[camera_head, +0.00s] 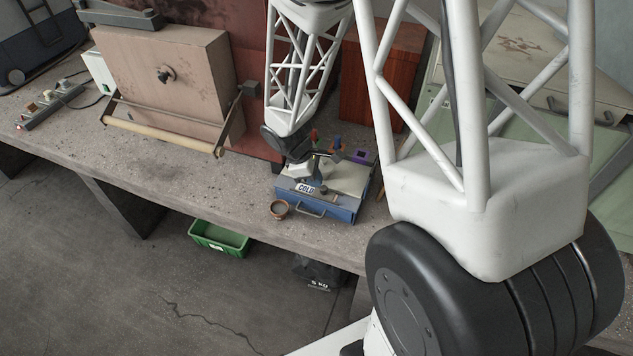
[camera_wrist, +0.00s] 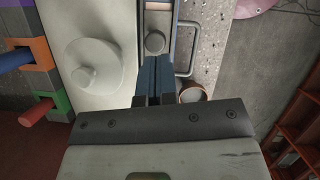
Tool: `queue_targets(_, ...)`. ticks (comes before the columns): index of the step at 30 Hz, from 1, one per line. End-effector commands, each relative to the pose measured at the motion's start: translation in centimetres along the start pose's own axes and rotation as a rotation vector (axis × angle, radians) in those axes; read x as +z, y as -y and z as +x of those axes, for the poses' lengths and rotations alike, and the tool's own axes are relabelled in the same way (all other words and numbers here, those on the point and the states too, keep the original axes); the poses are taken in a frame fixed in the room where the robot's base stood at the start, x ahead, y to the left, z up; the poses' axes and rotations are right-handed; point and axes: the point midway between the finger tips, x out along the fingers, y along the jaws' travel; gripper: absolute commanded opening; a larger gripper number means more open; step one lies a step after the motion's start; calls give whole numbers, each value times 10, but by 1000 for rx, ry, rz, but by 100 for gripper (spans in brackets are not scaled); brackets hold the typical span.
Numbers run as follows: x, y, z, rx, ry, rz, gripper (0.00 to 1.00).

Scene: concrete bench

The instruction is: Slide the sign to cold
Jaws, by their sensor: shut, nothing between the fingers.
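A blue box with a pale top (camera_head: 345,178) stands near the bench's front edge. Its front edge carries a sign reading COLD (camera_head: 306,188). A round grey knob (camera_wrist: 155,42) sits in a narrow track along this edge in the wrist view. My gripper (camera_wrist: 154,62) is shut and empty, its blue fingertips close to the knob. I cannot tell whether they touch it. In the head view my gripper (camera_head: 317,172) is over the box's front part, with its fingertips hard to make out. The sign's lettering is not readable in the wrist view.
A pale round lidded or knobbed piece (camera_wrist: 90,68) sits on the box top. Orange (camera_wrist: 36,53) and green (camera_wrist: 50,104) blocks with pegs are behind it. A metal handle (camera_wrist: 187,50) and a small brown pot (camera_wrist: 192,92) are at the front. A green crate (camera_head: 219,239) is below.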

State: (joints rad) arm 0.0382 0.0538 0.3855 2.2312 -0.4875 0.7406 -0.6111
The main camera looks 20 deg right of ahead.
Motion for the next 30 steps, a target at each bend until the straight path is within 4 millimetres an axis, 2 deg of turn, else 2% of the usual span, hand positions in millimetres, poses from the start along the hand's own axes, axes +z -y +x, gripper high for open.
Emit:
queue_targets(9,0,-1,-46,5,-3,0,0)
queue_targets(15,0,-1,-71,3,-2,1,0)
queue_targets(21,0,0,-82,3,-1,0,0)
queue_targets(30,0,0,-83,2,-1,0,0)
